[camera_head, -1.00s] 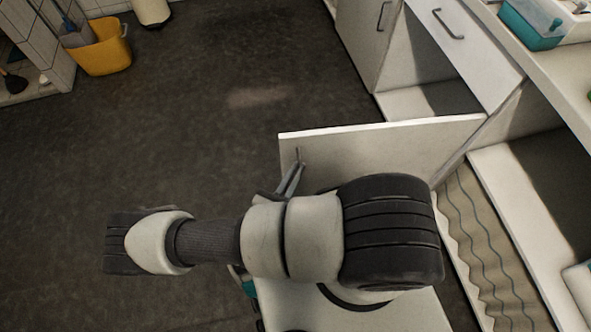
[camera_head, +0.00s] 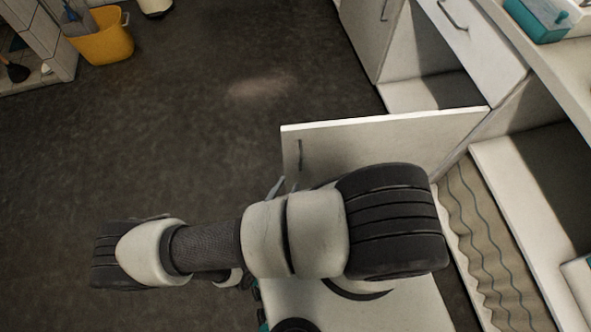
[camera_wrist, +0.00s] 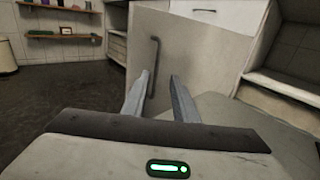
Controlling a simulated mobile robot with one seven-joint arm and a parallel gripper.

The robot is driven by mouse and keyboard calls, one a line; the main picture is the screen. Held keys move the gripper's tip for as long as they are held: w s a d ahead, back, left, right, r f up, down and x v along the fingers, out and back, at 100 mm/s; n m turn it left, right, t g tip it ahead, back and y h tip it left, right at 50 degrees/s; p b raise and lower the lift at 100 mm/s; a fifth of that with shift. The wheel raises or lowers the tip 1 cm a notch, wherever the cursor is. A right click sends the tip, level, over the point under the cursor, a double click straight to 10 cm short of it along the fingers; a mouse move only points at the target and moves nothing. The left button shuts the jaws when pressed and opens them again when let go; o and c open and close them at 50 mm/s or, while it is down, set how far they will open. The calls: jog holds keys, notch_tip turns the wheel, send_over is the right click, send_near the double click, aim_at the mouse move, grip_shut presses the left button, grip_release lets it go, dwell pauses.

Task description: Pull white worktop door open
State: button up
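The white worktop door (camera_head: 400,145) stands swung well out from the cabinet front, its free edge over the floor. Its dark bar handle (camera_head: 300,156) is upright near that free edge. In the wrist view the door (camera_wrist: 195,50) is ahead, with the handle (camera_wrist: 153,66) beyond my fingertips. My gripper (camera_head: 280,186) is mostly hidden behind my arm in the head view. In the wrist view my gripper (camera_wrist: 160,82) has its two fingers apart with nothing between them. It is clear of the handle and short of the door.
A second cabinet door (camera_head: 366,35) and a drawer front (camera_head: 470,35) are beyond the open door. A yellow bucket (camera_head: 103,42) stands at far left. The dark floor (camera_head: 190,130) left of the door is clear.

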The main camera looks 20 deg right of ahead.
jog(key=v, duration=0.8)
jog(key=shift+s+d, duration=0.1)
